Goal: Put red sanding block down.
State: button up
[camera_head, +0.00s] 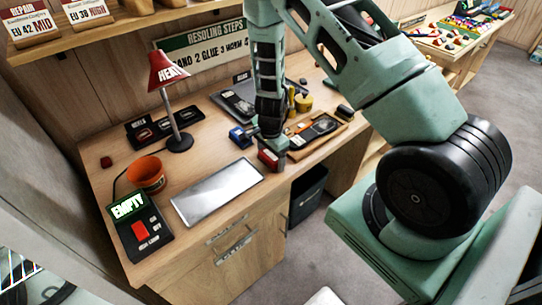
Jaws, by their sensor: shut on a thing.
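My gripper (272,150) points down over the front edge area of the wooden workbench (200,195). It is shut on a red sanding block (268,160), which shows just below the fingers, right of the grey metal plate. I cannot tell whether the block touches the bench top. My arm hides part of the bench behind it.
A grey metal plate (218,190) lies in the middle, with an orange pot (147,174), a black switch box (140,228) and a red lamp (170,72) to its left. A blue tool (241,137) and a wooden tray (318,130) sit close to my gripper. A dark bin (308,195) stands below.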

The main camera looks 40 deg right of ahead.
jog(key=shift+s+f, duration=0.1)
jog(key=shift+f, duration=0.2)
